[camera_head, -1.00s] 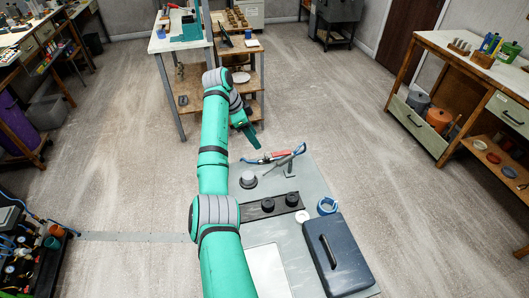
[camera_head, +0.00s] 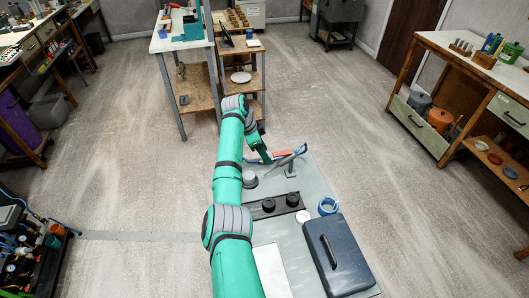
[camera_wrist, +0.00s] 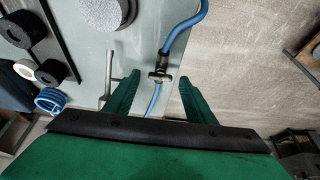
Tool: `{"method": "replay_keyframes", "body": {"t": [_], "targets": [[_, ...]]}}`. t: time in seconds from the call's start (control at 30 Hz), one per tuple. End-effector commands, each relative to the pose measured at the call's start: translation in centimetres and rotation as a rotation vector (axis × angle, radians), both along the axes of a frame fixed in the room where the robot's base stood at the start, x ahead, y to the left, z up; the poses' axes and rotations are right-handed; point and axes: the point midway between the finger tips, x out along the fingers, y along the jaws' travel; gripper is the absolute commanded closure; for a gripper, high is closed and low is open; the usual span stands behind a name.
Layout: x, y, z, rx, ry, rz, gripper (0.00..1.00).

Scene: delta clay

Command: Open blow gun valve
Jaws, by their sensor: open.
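My gripper (camera_head: 266,158) is open and over the far left part of the grey table (camera_head: 262,229), beside the red and grey blow gun (camera_head: 283,154). In the wrist view my two green fingers stand apart. A metal valve fitting (camera_wrist: 160,76) on the blue hose (camera_wrist: 181,40) shows in the gap between the fingertips, and neither finger visibly touches it. The hose runs up from the fitting and also continues below it. In the head view my gripper hides part of the hose and the fitting. I cannot tell how the valve is set.
A grey round block (camera_head: 250,180) stands close to my gripper. Black discs (camera_head: 292,199) on a dark strip, a blue coil (camera_head: 328,206) and a dark blue box (camera_head: 338,255) are nearer on the table.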

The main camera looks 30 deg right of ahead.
Motion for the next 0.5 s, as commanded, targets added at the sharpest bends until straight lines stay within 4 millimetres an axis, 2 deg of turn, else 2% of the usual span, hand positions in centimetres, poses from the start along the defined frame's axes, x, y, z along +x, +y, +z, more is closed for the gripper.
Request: {"method": "replay_keyframes", "body": {"t": [0.1, 0.27, 0.5], "targets": [[-0.01, 0.0, 0.0, 0.0, 0.0, 0.0, 0.52], [-0.01, 0.01, 0.01, 0.0, 0.0, 0.0, 0.91], [-0.05, 0.02, 0.0, 0.0, 0.001, 0.009, 0.91]]}}
